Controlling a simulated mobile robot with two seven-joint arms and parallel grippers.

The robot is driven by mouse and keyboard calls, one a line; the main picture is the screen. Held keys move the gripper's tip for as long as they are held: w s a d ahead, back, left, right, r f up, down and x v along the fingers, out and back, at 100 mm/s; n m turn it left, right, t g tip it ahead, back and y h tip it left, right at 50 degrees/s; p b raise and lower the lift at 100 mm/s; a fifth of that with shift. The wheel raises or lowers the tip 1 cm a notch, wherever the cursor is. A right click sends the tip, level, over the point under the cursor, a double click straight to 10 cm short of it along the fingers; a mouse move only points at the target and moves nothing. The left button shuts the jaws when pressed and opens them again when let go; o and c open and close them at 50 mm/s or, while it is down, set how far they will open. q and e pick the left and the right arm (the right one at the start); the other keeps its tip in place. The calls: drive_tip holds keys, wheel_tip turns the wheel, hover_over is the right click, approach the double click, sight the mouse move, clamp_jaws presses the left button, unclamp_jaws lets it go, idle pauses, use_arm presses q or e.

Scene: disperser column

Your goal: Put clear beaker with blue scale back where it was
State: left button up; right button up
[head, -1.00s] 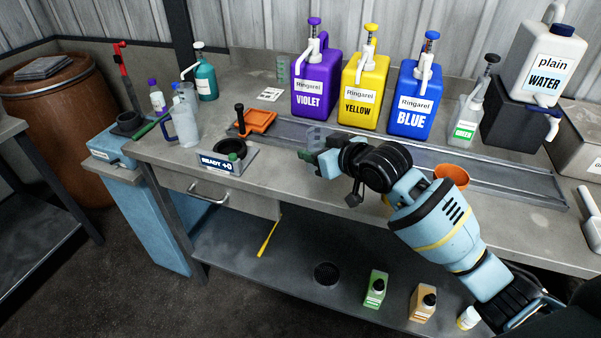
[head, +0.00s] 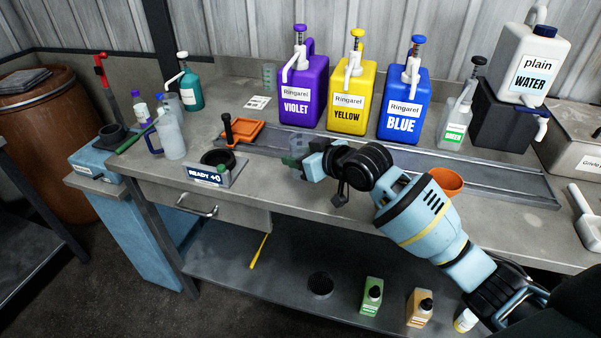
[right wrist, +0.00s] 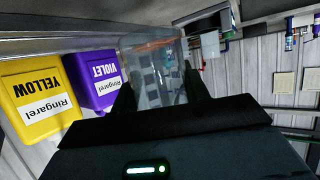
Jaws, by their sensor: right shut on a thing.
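The clear beaker (head: 297,142) is in my right gripper (head: 309,162), in front of the violet container and over the front part of the bench. In the right wrist view the beaker (right wrist: 153,62) sits between the two dark fingers (right wrist: 160,92); bluish marks show through its wall. My right gripper is shut on it. Whether its base touches anything is hidden by the gripper. My left gripper is not in view.
Violet (head: 303,92), yellow (head: 351,98) and blue (head: 403,105) containers stand behind the long metal trough (head: 480,178). An orange cup (head: 446,181) is near my arm.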

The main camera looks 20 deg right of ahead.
drive_tip(key=shift+f, duration=2.45)
drive_tip(key=shift+f, duration=0.15)
drive_tip(key=o, duration=1)
drive_tip(key=shift+s+r, duration=0.1)
drive_tip(key=shift+r, duration=0.15)
drive_tip(key=v, duration=1.1)
drive_tip(key=shift+s+d+p, duration=0.2)
drive_tip(key=shift+s+p, duration=0.1)
drive_tip(key=shift+s, duration=0.05)
